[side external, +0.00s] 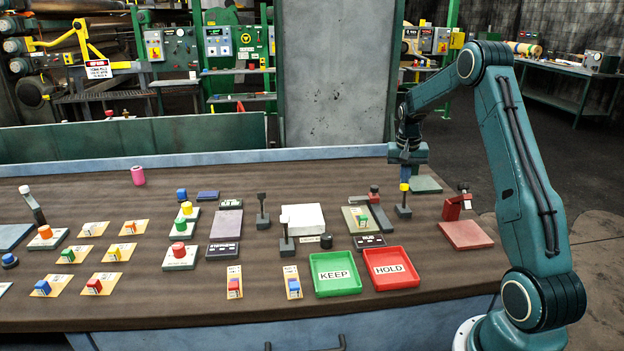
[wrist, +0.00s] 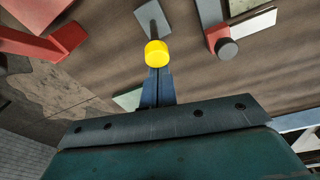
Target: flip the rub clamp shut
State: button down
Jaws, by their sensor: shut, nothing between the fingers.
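The rub clamp is most likely the red clamp (side external: 374,197) with a dark knob, behind a pale plate (side external: 350,218) and a dark label plate (side external: 369,240) that seems to read RUB. A small green piece (side external: 363,221) is on the pale plate. In the wrist view the red clamp (wrist: 216,36) and its dark knob are at upper right. My gripper (side external: 405,178) is shut and empty, pointing down right of the clamp. Its fingertips (wrist: 157,68) are close to the yellow cap (wrist: 157,53) of a dark post; contact is unclear.
Another red clamp (side external: 454,208) with a red plate (side external: 468,236) stands at the right. A green KEEP tray (side external: 335,288) and a red HOLD tray (side external: 391,283) sit at the front. Dark posts (side external: 262,212) and a white block (side external: 318,216) stand to the left.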

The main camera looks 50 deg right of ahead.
aim_at(408, 185)
jog(key=shift+s+a+r+t+h, duration=0.35)
jog(key=shift+s+a+t+h, duration=0.45)
jog(key=shift+t, duration=0.1)
jog(key=shift+s+a+t+h, duration=0.55)
jog(key=shift+a+t+h, duration=0.05)
jog(key=shift+h, duration=0.1)
jog(key=shift+s+a+f, duration=0.1)
jog(key=shift+s+a, duration=0.6)
jog(key=shift+s, duration=0.05)
jog(key=shift+s+a+f, duration=0.15)
jog(key=shift+a, duration=0.05)
jog(key=shift+d, duration=0.1)
jog(key=shift+w+d+r, duration=0.2)
jog(key=shift+w+d, duration=0.1)
jog(key=shift+d, duration=0.1)
jog(key=d+v, duration=0.1)
jog(key=v, duration=0.8)
jog(key=shift+r, duration=0.6)
